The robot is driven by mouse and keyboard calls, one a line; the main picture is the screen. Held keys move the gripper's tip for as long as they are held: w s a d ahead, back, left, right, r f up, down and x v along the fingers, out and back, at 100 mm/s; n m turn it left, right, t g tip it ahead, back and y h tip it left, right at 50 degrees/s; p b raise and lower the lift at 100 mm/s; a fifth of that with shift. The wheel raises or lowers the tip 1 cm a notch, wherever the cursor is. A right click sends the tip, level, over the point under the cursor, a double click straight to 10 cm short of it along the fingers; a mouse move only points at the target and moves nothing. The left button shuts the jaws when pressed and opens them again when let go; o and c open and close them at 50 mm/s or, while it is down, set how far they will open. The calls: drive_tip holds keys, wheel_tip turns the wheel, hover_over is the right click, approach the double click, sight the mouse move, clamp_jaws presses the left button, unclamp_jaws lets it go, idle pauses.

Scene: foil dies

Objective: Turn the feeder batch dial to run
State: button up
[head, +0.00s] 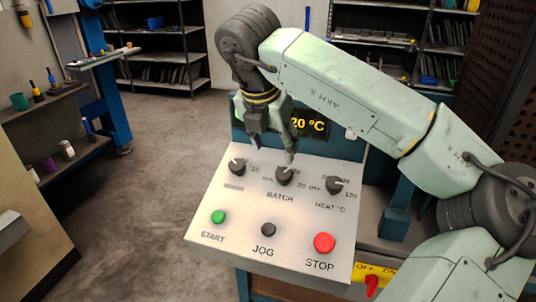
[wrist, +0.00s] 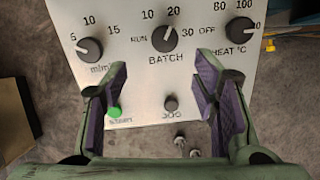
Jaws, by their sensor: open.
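The batch dial (head: 285,177) is a dark round knob in the middle of the top row of a pale sloped panel (head: 207,201). In the wrist view the batch dial (wrist: 165,40) has RUN at its left, 10 and 20 above and 30 at its right. Its light pointer mark points up and slightly right, toward 20, away from RUN. My gripper (head: 274,150) is above the panel near this dial. In the wrist view my gripper (wrist: 162,72) is open and empty, its purple-padded fingers wide apart. The dial lies ahead, between their lines; contact is not visible.
A left dial (head: 237,167) and a heat dial (head: 333,185) flank the batch dial. Below are a green start button (head: 218,217), a black jog button (head: 268,229) and a red stop button (head: 324,243). A display (head: 308,124) stands behind. A red switch (head: 371,284) sits at lower right.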

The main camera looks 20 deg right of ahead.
sight(283, 173)
drive_tip(key=p+x, duration=0.1)
drive_tip(key=x, duration=0.2)
drive_tip(key=p+x, duration=0.1)
drive_tip(key=x, duration=0.3)
drive_tip(key=p+x, duration=0.1)
drive_tip(key=x, duration=0.2)
drive_tip(key=shift+d+f, duration=0.25)
drive_tip(key=shift+d, duration=0.25)
drive_tip(key=shift+c, duration=0.3)
drive_tip(key=c, duration=1.1)
